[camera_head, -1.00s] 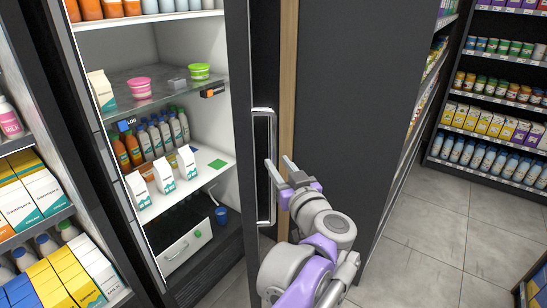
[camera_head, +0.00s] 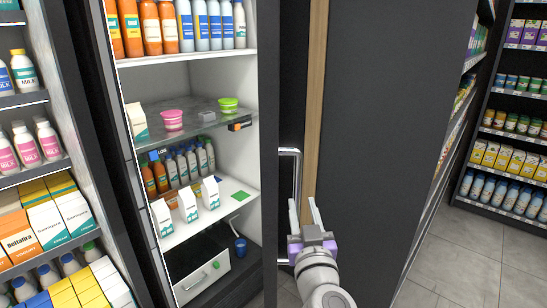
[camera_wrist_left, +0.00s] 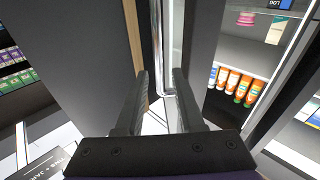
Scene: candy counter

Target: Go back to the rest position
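My left gripper (camera_head: 303,203) is in the lower middle of the head view, in front of the lower part of a silver vertical handle (camera_head: 298,165). Its two fingers are apart, and I see nothing held between them. In the left wrist view the same open fingers (camera_wrist_left: 161,82) point toward the handle (camera_wrist_left: 165,45), which lies beyond the tips. I cannot tell how large the gap to it is. My right gripper is in neither view.
Left of the handle is a lit fridge (camera_head: 186,56) with bottles, tubs and white cartons (camera_head: 188,201) on its shelves. A dark panel (camera_head: 375,130) stands close on the right. Open tiled floor (camera_head: 465,260) lies beyond, before stocked shelves.

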